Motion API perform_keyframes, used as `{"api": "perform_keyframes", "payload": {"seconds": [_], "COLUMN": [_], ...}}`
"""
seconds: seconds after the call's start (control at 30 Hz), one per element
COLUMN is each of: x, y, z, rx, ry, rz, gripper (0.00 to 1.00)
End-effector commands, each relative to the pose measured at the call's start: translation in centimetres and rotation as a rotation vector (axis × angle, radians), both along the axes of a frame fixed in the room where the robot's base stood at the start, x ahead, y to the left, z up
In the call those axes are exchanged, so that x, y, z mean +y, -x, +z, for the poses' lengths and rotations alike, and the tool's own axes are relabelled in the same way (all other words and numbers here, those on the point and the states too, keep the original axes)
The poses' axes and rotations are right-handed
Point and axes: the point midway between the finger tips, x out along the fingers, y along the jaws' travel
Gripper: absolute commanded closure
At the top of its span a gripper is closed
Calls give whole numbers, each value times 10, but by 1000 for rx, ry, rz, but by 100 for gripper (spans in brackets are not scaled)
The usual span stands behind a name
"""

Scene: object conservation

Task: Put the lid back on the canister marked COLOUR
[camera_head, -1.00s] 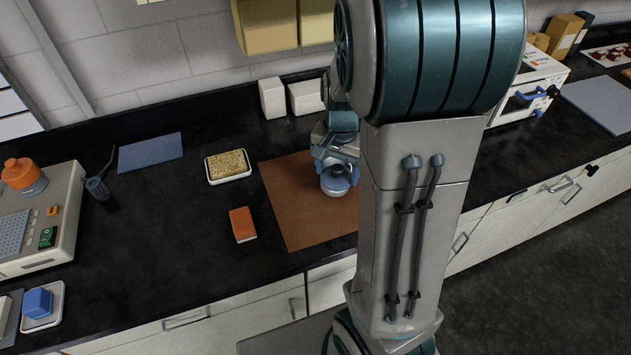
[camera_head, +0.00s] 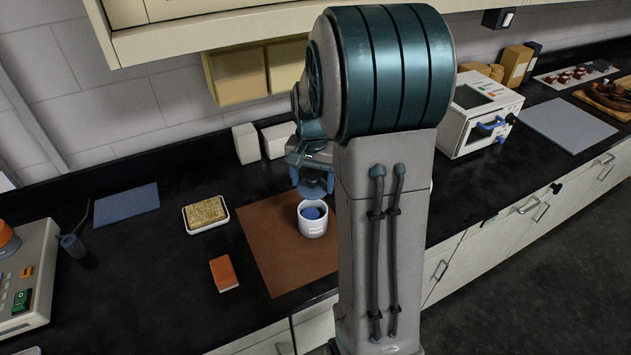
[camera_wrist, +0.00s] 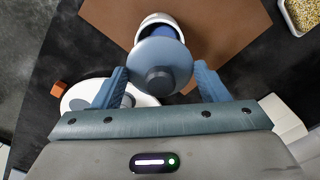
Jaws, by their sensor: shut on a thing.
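A white canister (camera_head: 313,229) stands upright and open on the brown mat, with blue contents (camera_head: 312,213) showing inside. Small marking on its front is too small to read. My gripper (camera_head: 313,181) is shut on the blue-grey lid (camera_head: 313,190), holding it above and just behind the canister, apart from it. In the wrist view, my gripper (camera_wrist: 160,76) has a finger on each side of the lid (camera_wrist: 158,54), with its dark knob between them. The lid hides part of the canister (camera_wrist: 157,19) there.
The brown mat (camera_head: 262,240) is bare around the canister. A tray of grain (camera_head: 206,214) and an orange block (camera_head: 224,273) lie left of it. Two white boxes (camera_head: 246,143) stand behind. In the wrist view, a white rounded thing (camera_wrist: 75,94) is partly hidden by a finger.

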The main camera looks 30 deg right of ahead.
Motion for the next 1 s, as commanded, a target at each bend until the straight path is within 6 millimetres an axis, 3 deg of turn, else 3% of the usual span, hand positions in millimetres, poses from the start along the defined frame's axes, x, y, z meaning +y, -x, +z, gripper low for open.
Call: {"api": "perform_keyframes", "payload": {"seconds": [0.6, 1.0], "x": [0, 0], "y": [1, 0], "z": [-56, -60], "rx": [1, 0], "ry": [0, 0], "rz": [0, -1], "gripper": [57, 57]}}
